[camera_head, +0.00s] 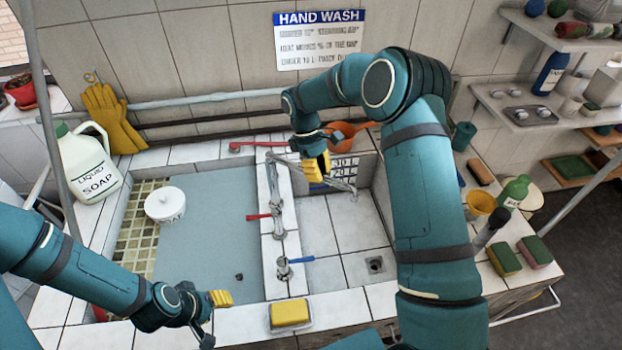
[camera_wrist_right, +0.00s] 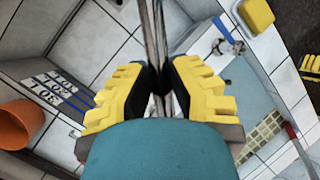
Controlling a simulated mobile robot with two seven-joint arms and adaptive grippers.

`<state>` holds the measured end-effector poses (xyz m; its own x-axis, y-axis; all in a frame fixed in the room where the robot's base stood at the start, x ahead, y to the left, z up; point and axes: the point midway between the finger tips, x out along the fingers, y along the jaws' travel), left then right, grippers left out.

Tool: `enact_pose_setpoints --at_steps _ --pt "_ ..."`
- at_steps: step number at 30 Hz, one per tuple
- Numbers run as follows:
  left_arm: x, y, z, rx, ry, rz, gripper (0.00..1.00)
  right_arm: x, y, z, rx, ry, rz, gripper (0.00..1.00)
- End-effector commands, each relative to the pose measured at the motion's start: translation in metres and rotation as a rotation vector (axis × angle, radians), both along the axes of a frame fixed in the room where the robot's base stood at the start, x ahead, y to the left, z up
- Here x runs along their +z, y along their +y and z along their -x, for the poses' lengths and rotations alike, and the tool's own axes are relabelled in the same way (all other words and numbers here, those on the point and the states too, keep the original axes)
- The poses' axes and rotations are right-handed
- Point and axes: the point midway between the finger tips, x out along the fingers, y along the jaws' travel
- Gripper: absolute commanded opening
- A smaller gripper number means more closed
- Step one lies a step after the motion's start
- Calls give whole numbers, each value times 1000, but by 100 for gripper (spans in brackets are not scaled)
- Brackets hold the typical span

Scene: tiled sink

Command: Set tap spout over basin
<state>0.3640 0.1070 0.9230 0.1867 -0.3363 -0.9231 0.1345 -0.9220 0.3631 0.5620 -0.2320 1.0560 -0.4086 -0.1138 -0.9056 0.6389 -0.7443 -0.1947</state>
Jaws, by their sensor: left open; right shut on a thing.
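The metal tap (camera_head: 278,205) stands on the tiled divider between two basins. Its thin spout (camera_head: 342,185) reaches right, over the white-tiled right basin (camera_head: 340,230). The left basin (camera_head: 215,235) has a grey-blue surface. My right gripper (camera_head: 318,167), with yellow fingers, is at the spout. In the right wrist view, the gripper (camera_wrist_right: 160,92) is shut on the shiny spout (camera_wrist_right: 155,40), which runs between its fingertips. My left gripper (camera_head: 218,299) is open and empty over the front of the left basin, apart from the tap.
Red (camera_head: 258,216) and blue (camera_head: 300,260) levers stick out by the tap. A white lidded pot (camera_head: 165,205) is in the left basin. A yellow sponge (camera_head: 289,313) lies on the front ledge.

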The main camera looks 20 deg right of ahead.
Motion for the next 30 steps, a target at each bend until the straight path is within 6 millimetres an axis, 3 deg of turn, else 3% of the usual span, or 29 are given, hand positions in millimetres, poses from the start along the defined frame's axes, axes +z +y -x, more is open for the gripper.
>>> enact_pose_setpoints --at_steps 10,25,26,28,30 --pt "1 0 0 0 0 0 47 -2 -14 -13 123 2 0 0" --pt "1 0 0 0 0 0 47 -2 -15 -16 142 1 -2 0" --pt "1 0 0 0 0 0 47 -2 -15 -16 142 1 -2 25" --pt "1 0 0 0 0 0 47 -2 -15 -16 142 1 -2 49" --pt "1 0 0 0 0 0 47 -2 -15 -16 142 0 -1 51"
